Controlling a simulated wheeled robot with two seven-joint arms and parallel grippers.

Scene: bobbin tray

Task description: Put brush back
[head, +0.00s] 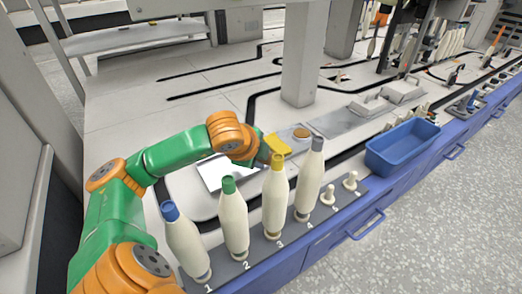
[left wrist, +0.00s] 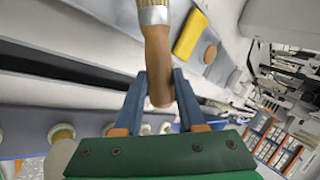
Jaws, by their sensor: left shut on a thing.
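My left gripper (head: 268,156) is above the worktop, just behind the yellow-topped bobbin. In the left wrist view, its two fingers (left wrist: 160,100) are shut on the brown wooden handle of the brush (left wrist: 157,60). The brush's lighter head end is cut off at the top edge of that view. In the head view the brush is mostly hidden by the gripper and the bobbins. A yellow block (head: 277,145) lies near the gripper and also shows in the left wrist view (left wrist: 190,34). A round brown-topped piece (head: 301,133) is beside it. My right gripper is out of view.
Several tall cream bobbins stand on the numbered front rail (head: 262,262), with blue (head: 185,240), green (head: 233,215), yellow (head: 275,200) and grey (head: 310,180) tops. A blue bin (head: 375,160) is at the right. A grey post (head: 304,60) rises behind.

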